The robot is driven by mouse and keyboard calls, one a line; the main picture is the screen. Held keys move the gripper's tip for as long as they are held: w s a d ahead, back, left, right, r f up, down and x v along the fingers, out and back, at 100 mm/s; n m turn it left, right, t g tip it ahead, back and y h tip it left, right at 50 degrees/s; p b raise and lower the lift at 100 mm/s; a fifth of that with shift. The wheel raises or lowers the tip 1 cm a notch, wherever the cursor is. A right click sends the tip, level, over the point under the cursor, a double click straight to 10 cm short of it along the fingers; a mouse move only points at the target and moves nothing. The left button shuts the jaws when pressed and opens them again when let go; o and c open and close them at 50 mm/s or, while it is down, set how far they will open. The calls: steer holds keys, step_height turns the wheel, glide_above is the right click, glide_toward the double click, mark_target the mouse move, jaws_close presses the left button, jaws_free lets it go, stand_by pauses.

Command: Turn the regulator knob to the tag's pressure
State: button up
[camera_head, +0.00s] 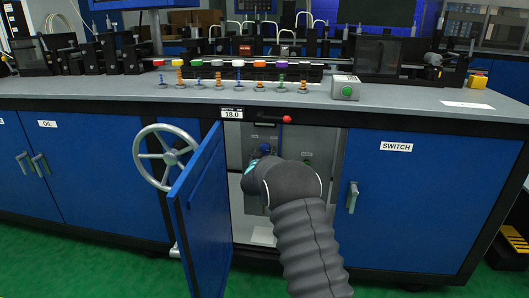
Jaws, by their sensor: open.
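The tag (232,114) reads 18.0 and sits on the counter's front edge above an open cabinet bay. Inside the bay is a pale grey panel (235,147) with small labels. A small blue and dark part (265,149), possibly the regulator knob, shows on the panel just above my wrist. My arm reaches into the bay from the lower right. My gripper is at its far end, close to the panel; its fingers are mostly hidden behind my wrist, and I cannot tell whether they touch the knob. The gauge reading cannot be made out.
The blue cabinet door (207,205) stands open at the bay's left. A grey handwheel (166,157) is left of it. A red ball (287,119) sits at the bay's top edge. The SWITCH cabinet (410,200) is closed at right. A green button box (346,87) stands on the counter.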

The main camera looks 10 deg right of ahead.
steer(key=shift+w+d, duration=0.15)
steer(key=shift+w, duration=0.3)
steer(key=c, duration=1.1)
steer(key=shift+c, duration=0.2)
steer(key=shift+f+b, duration=0.1)
steer(key=shift+b, duration=0.3)
steer(key=m+b, duration=0.2)
steer(key=b, duration=0.1)
steer(key=shift+f+m, duration=0.1)
steer(key=shift+m, duration=0.3)
steer(key=m+b, duration=0.2)
steer(key=shift+m+b, duration=0.3)
steer(key=shift+b, duration=0.05)
steer(key=shift+r+m+b, duration=0.25)
steer(key=shift+m+b, duration=0.3)
steer(key=shift+m, duration=0.25)
